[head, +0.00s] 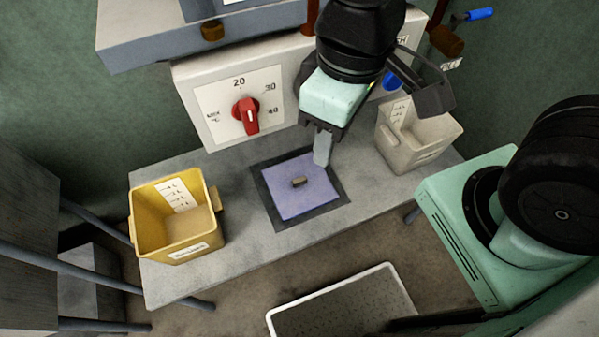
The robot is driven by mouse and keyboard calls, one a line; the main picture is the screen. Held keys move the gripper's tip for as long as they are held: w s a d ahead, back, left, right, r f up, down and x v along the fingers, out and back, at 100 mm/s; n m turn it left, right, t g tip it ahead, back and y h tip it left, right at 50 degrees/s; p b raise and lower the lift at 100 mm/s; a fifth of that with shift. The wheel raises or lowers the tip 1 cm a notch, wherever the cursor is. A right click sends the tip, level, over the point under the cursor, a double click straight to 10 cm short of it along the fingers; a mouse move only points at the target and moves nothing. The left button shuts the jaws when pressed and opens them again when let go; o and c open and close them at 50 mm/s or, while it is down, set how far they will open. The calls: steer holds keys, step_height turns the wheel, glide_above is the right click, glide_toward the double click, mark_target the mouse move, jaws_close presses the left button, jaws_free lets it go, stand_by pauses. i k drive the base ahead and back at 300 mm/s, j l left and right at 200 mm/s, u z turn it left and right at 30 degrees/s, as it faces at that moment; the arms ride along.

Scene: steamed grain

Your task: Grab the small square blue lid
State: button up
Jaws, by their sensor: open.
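The square blue lid (290,201) lies flat over a dark square frame (338,190) in the grey counter top. It has a small brown knob (299,182) at its middle. My gripper (322,150) is open and empty, pointing down above the lid's back right corner. A pale grey finger shows clearly. The other finger is mostly hidden by the hand. I cannot tell the exact height between the fingers and the lid.
A yellow bin (152,229) stands left on the counter (175,283), and a beige bin (431,151) stands right. A panel with a red dial (245,116) rises behind. A white-rimmed tray (290,318) lies below the front edge.

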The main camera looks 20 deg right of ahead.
mark_target(298, 186)
steer(key=j+z, duration=0.15)
steer(key=j, duration=0.4)
steer(key=k+j+z, duration=0.15)
steer(key=j, duration=0.35)
steer(key=j+z, duration=0.15)
steer(key=j, duration=0.4)
steer(key=k+j+z, duration=0.15)
steer(key=j, duration=0.35)
